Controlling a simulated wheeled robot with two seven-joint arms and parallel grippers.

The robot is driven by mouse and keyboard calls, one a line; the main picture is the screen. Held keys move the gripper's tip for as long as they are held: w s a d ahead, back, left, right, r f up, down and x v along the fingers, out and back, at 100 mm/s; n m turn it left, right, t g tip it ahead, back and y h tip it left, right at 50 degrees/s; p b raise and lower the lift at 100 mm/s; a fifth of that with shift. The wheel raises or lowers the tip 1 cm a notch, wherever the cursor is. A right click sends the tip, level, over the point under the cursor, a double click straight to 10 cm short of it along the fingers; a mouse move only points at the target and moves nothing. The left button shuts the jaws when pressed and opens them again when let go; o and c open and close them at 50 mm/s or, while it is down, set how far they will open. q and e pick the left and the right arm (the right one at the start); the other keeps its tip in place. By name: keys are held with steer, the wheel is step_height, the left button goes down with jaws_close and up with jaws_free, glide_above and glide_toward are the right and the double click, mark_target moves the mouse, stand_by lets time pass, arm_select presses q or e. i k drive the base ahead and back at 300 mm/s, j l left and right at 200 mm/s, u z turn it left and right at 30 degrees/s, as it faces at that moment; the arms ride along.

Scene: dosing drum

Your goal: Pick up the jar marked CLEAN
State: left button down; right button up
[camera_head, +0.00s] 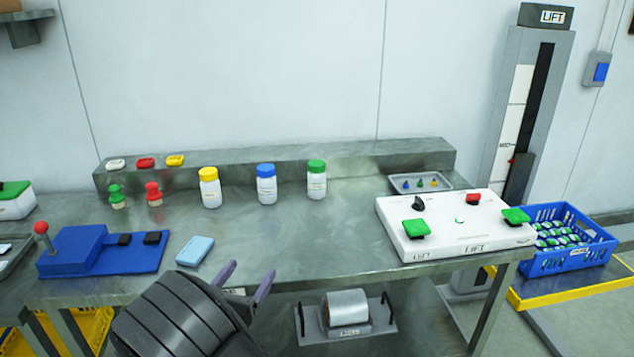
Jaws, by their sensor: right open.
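Three white jars stand upright in a row on the metal bench (345,240): a yellow-lidded jar (210,188), a blue-lidded jar (267,185) and a green-lidded jar (317,181). Each has a label, but the print is too small to read, so I cannot tell which is marked CLEAN. My right gripper (247,279) is open and empty at the bench's front edge, in front of the jars and apart from them. My left gripper is not in view.
A blue lever box (75,245) and a light blue block (195,251) are at the left. Red and green knobbed pieces stand left of the jars. A white LIFT panel (450,238) and a small tray (420,183) are at the right. The bench middle is clear.

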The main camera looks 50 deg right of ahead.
mark_target(316, 181)
steer(key=i+l, duration=0.15)
steer(key=l, duration=0.25)
steer(key=i+l, duration=0.1)
steer(key=l, duration=0.3)
steer(key=i+l, duration=0.15)
steer(key=l, duration=0.25)
steer(key=i+l, duration=0.15)
steer(key=l, duration=0.2)
steer(key=i+l, duration=0.1)
steer(key=l, duration=0.3)
